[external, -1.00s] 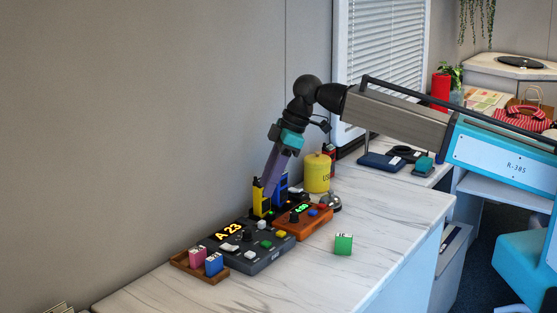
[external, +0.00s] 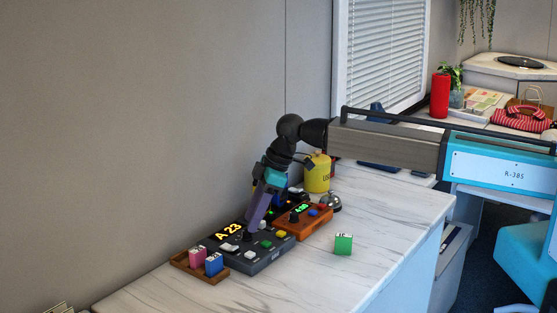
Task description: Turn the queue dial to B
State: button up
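The queue console (external: 262,260) is a dark grey box on the counter. Its lit display (external: 229,230) reads A 23. Its dark dial (external: 247,237) sits on the top face, right of the display, among white, green and yellow buttons. My gripper (external: 252,228) points down at the dial, its purple fingers just above or at the knob. I cannot tell whether they touch it. The fingers are seen side-on, so their opening does not show. The dial's pointer and markings are too small to read.
An orange console (external: 303,219) with a green display stands right behind. A wooden tray (external: 184,267) with pink and blue blocks is at front left. A green block (external: 343,244), a silver bell (external: 330,203) and a yellow canister (external: 317,173) stand around. The front right counter is clear.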

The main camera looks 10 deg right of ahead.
aim_at(247, 235)
jog(key=shift+x, duration=1.6)
grip_shut()
jog(key=shift+m, duration=0.3)
jog(key=m+t+b, duration=0.1)
jog(key=m, duration=0.2)
jog(key=shift+s+m+t, duration=0.15)
jog(key=shift+m+t, duration=0.15)
jog(key=shift+s+a+m+t+h+b, duration=0.1)
jog(key=shift+m+t+h+b, duration=0.2)
jog(key=shift+m, duration=0.85)
jog(key=shift+m+t+h+b, duration=0.2)
jog(key=shift+m+t+h, duration=0.15)
jog(key=shift+m, duration=0.8)
